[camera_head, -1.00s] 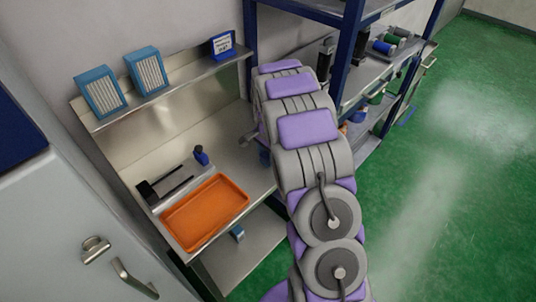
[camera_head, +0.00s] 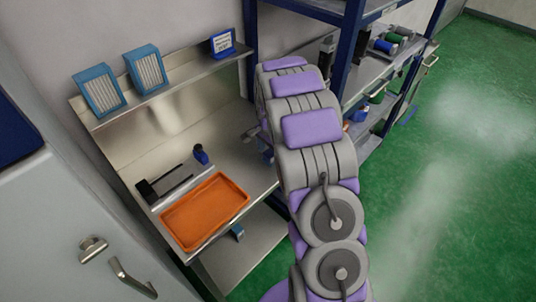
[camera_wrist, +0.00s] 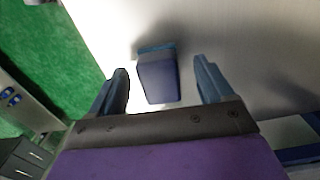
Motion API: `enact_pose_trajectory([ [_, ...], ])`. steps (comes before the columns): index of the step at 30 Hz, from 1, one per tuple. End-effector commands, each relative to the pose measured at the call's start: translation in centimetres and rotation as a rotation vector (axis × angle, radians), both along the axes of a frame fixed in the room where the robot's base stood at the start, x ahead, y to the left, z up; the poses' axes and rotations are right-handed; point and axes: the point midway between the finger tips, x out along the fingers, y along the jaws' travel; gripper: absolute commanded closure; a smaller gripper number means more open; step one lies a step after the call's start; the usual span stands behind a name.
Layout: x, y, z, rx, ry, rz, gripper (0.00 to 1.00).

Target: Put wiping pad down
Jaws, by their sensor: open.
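The wiping pad (camera_wrist: 158,80) appears to be the dark blue block with a lighter blue edge in the wrist view. It rests on the pale metal surface (camera_wrist: 225,35). My gripper (camera_wrist: 161,76) is open, with one finger on each side of the pad and a visible gap to both. In the head view my arm hides most of the gripper, and I cannot make out the pad clearly there.
An orange tray (camera_head: 205,212) sits on the steel bench (camera_head: 235,165), with a dark tool holder (camera_head: 165,185) and a small blue bottle (camera_head: 200,154) behind it. Blue boxes stand on the shelf (camera_head: 185,75) above. A blue-framed rack (camera_head: 352,60) is at the right. Green floor lies open beyond.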

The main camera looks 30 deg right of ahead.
Motion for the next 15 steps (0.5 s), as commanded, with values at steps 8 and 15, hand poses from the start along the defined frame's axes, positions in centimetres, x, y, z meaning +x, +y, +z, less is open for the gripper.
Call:
enact_pose_trajectory([
  [8, -0.2, -0.2, 6.9, -0.005, -0.006, 0.000, 0.19],
  [15, -0.3, 0.1, 11.9, -0.005, -0.001, 0.001, 0.19],
])
